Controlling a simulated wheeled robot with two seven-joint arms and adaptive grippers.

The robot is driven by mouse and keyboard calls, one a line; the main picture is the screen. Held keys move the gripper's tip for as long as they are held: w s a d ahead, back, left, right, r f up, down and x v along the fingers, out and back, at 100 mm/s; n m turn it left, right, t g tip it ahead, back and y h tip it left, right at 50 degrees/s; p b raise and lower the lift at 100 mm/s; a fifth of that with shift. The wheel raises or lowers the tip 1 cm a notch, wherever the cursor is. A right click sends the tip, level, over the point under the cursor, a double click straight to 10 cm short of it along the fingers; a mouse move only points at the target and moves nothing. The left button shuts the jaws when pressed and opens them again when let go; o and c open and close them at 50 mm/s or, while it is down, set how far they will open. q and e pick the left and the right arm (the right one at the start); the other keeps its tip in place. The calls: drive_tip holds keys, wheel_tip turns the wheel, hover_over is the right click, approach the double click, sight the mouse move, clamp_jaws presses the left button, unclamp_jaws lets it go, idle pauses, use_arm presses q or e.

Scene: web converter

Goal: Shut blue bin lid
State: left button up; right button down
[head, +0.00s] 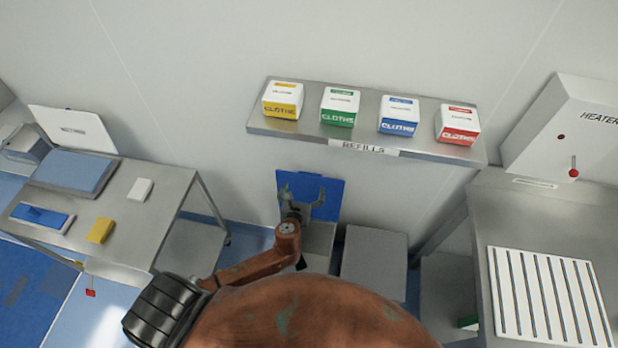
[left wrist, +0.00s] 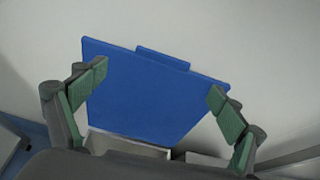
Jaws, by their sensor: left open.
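The blue bin lid (head: 325,198) stands raised against the wall behind its grey bin (head: 319,240), below the refills shelf. It fills the middle of the left wrist view (left wrist: 155,95), with a small tab along its top edge. My left gripper (head: 302,192) is open and empty, in front of the lid. In the left wrist view its two green-padded fingers (left wrist: 160,95) are spread toward the lid's two sides; I cannot tell whether they touch it. Part of the bin's rim (left wrist: 128,146) shows below the lid. My right gripper is not in view.
A closed grey bin (head: 374,262) stands right of the blue-lidded one. The refills shelf (head: 300,130) with cloth boxes hangs above. A steel table (head: 150,215) is at left, a bench (head: 520,220) with a slotted white plate (head: 548,295) at right.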

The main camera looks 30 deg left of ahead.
sight(310, 175)
use_arm(q)
drive_tip(key=shift+m, duration=0.4)
drive_tip(key=x, duration=0.5)
drive_tip(key=b+x, duration=0.1)
drive_tip(key=x, duration=0.2)
drive_tip(key=shift+w+d, duration=0.2)
drive_tip(key=shift+d, duration=0.05)
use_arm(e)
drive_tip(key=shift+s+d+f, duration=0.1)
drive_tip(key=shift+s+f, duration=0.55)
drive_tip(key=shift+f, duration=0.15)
use_arm(q)
drive_tip(key=shift+c, duration=0.7)
drive_tip(key=c, duration=1.6)
drive_tip(key=shift+o, duration=0.2)
drive_tip(key=shift+s, duration=0.15)
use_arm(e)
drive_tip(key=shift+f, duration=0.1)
